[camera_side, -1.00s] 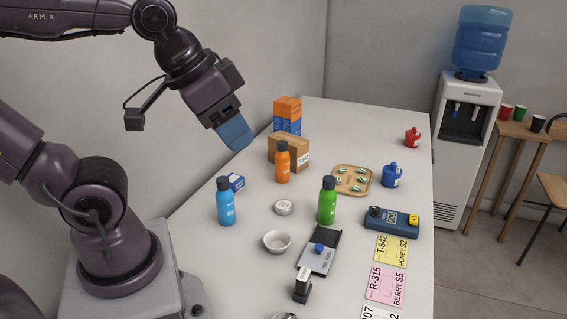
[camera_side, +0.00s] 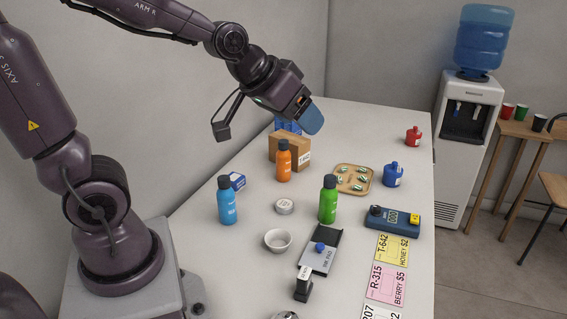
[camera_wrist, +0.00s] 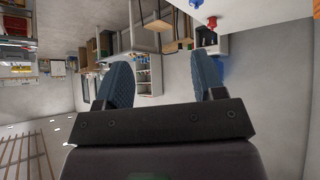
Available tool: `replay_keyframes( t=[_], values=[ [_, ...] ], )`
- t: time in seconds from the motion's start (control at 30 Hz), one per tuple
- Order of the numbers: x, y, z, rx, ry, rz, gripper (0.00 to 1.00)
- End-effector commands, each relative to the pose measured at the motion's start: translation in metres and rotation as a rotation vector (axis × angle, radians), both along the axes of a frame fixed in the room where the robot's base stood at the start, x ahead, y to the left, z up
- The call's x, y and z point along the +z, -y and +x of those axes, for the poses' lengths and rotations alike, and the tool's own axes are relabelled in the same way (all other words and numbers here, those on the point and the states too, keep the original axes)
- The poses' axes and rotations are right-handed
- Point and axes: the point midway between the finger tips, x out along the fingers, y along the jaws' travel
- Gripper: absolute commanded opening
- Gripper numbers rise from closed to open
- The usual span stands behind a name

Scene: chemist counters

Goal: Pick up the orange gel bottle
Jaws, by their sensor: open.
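The orange gel bottle (camera_side: 284,163) with a dark cap stands upright on the counter in the side view, in front of a brown cardboard box (camera_side: 297,148). My gripper (camera_side: 312,122) is above and slightly right of the bottle in the side view, over the back part of the counter. Its blue fingers are clear of the bottle. In the wrist view my gripper (camera_wrist: 163,82) shows two blue pads spread apart with nothing between them. I cannot make out the orange bottle in the wrist view.
A blue bottle (camera_side: 227,202) and a green bottle (camera_side: 328,201) stand nearer the front. A tan tray (camera_side: 371,181) with green items lies to the right, beside a blue jar (camera_side: 393,175).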

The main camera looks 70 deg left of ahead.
Motion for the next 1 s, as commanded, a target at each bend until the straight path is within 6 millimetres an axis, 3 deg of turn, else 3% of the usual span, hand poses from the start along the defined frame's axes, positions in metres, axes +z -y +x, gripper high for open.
replay_keyframes(
  t=[0.03, 0.2, 0.3, 0.43, 0.57, 0.7, 0.83, 1.0],
  values=[
    [-0.012, -0.014, 0.020, 0.047, 0.031, -0.003, 0.63],
    [-0.044, -0.065, 0.075, 0.198, 0.185, 0.014, 0.63],
    [-0.068, -0.099, 0.097, 0.287, 0.273, 0.044, 0.63],
    [-0.105, -0.145, 0.110, 0.399, 0.382, 0.107, 0.63],
    [-0.144, -0.188, 0.107, 0.500, 0.485, 0.194, 0.63],
    [-0.185, -0.224, 0.088, 0.585, 0.586, 0.305, 0.63],
    [-0.213, -0.243, 0.065, 0.628, 0.657, 0.397, 0.63],
    [-0.230, -0.252, 0.047, 0.649, 0.708, 0.468, 0.63]
  ],
)
